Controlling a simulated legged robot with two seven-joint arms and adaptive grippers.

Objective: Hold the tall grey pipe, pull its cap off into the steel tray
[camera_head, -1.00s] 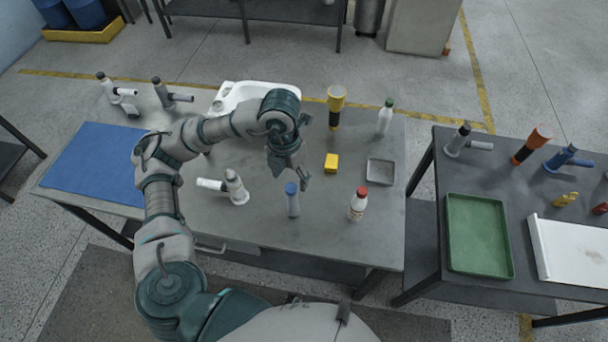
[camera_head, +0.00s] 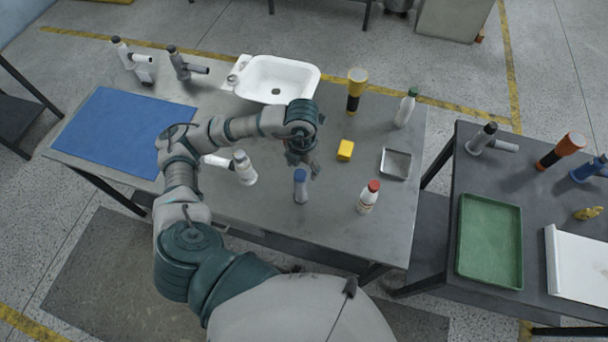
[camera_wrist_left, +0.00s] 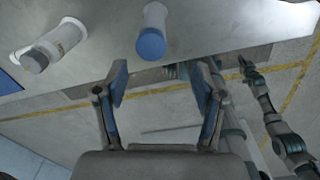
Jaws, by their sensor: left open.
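The grey pipe (camera_head: 301,190) stands upright near the front of the middle table, with a blue cap (camera_head: 300,174) on top. In the left wrist view, the pipe (camera_wrist_left: 154,17) and its blue cap (camera_wrist_left: 150,44) lie ahead of the fingers. My left gripper (camera_head: 306,162) is just behind and above the cap, apart from it. Its fingers (camera_wrist_left: 160,82) are open and empty in the wrist view. The shallow steel tray (camera_head: 396,163) is empty, to the right on the same table. In the wrist view, what looks like my right gripper (camera_wrist_left: 246,67) is small and unclear.
A yellow block (camera_head: 345,150) and a red-capped white bottle (camera_head: 367,198) stand between pipe and tray. A white pipe fitting (camera_head: 244,168) is left of the pipe. A white basin (camera_head: 278,80) sits behind the arm. A blue mat (camera_head: 125,132) covers the table's left part.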

